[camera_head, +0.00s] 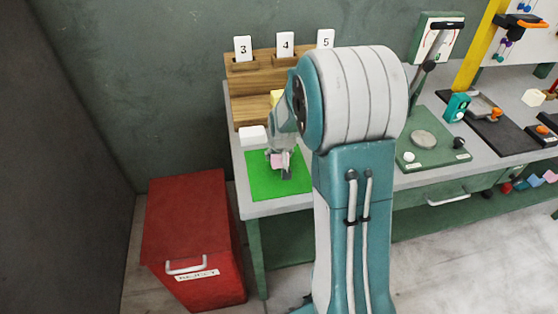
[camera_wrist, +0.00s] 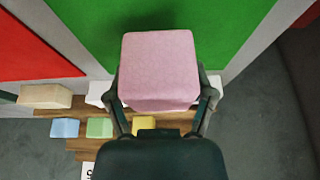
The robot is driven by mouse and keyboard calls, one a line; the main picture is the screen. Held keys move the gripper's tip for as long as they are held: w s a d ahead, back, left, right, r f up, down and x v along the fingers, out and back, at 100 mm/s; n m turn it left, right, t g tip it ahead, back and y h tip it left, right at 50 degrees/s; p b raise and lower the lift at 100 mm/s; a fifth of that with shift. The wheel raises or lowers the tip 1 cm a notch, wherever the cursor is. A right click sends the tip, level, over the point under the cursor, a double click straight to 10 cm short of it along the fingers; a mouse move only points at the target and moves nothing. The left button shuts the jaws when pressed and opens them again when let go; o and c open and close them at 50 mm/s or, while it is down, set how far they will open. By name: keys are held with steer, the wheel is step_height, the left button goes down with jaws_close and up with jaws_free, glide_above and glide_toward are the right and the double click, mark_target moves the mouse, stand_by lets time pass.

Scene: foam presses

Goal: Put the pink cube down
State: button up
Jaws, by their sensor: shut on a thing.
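The pink cube (camera_wrist: 160,68) is between the two fingers of my gripper (camera_wrist: 163,98) in the wrist view, and the fingers are shut on its sides. In the head view my gripper (camera_head: 283,166) points down over the green mat (camera_head: 264,189), with a small part of the pink cube (camera_head: 276,160) showing. The green mat also fills the wrist view behind the cube (camera_wrist: 225,25). I cannot tell whether the cube touches the mat. My arm hides part of the bench in the head view.
A white block (camera_head: 253,135) lies just behind the mat. A wooden stepped rack (camera_head: 250,85) with numbered cards stands at the back. A red reject bin (camera_head: 190,230) stands left of the bench. A green-based press (camera_head: 435,150) stands to the right.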

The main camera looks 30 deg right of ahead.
steer(key=shift+s+f, duration=0.1)
steer(key=shift+f, duration=0.8)
steer(key=shift+a+f, duration=0.2)
steer(key=shift+f, duration=0.1)
steer(key=shift+a, duration=0.45)
steer(key=o, duration=1)
steer(key=shift+d, duration=0.25)
steer(key=shift+c, duration=0.2)
steer(key=shift+d, duration=0.2)
steer(key=shift+a, duration=0.15)
